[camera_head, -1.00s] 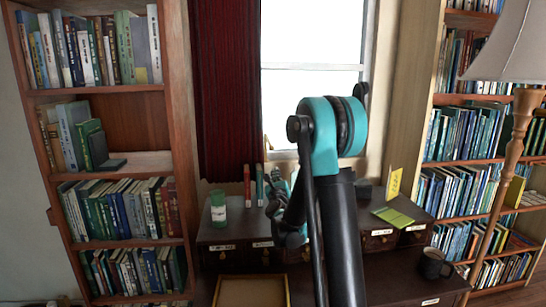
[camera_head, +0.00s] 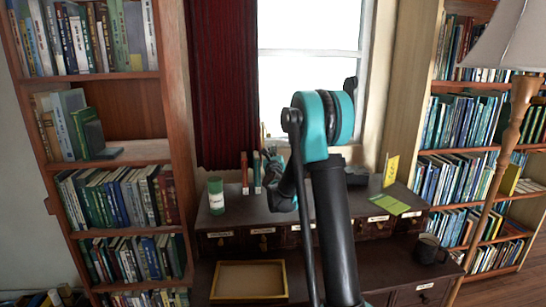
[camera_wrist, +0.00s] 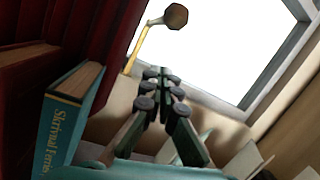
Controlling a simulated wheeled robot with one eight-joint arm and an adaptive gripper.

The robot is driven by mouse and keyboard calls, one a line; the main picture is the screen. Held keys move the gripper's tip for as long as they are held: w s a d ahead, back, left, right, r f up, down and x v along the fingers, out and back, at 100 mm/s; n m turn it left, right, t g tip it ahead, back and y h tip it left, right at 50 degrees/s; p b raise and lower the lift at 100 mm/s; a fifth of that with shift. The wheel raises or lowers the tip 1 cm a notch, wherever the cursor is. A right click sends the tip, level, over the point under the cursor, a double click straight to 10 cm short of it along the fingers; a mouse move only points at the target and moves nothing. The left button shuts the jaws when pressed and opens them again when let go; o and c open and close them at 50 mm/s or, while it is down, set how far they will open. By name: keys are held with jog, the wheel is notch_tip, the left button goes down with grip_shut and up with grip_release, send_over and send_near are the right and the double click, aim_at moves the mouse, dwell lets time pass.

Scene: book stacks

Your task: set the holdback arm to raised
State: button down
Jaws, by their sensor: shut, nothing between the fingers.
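The holdback arm (camera_wrist: 138,48) is a thin brass-yellow rod with a bend and a dark faceted knob (camera_wrist: 175,16) in the wrist view. It stands between the dark red curtain (camera_wrist: 100,55) and the bright window, slanting up in this tilted view. In the head view a small brass piece (camera_head: 263,130) shows at the window's lower left edge. My gripper (camera_wrist: 160,76) is shut and empty, its fingertips below the rod in the picture and apart from it. In the head view my gripper (camera_head: 269,163) is partly hidden by my arm.
A teal book (camera_wrist: 70,115) stands close on the left in the wrist view. Below the window, the dark desk (camera_head: 225,228) bears a green-and-white canister (camera_head: 216,196), two upright books (camera_head: 251,173), a yellow card (camera_head: 391,170) and a mug (camera_head: 429,250). Bookshelves flank it; a lamp (camera_head: 505,45) stands right.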

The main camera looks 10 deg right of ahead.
jog(key=shift+s+a+r, duration=0.1)
jog(key=shift+a+r, duration=0.1)
jog(key=shift+r, duration=0.4)
jog(key=shift+s+a+r, duration=0.15)
jog(key=shift+r, duration=0.45)
jog(key=shift+s+a+r, duration=0.1)
jog(key=shift+a+r, duration=0.1)
jog(key=shift+r, duration=0.4)
jog(key=shift+r, duration=0.15)
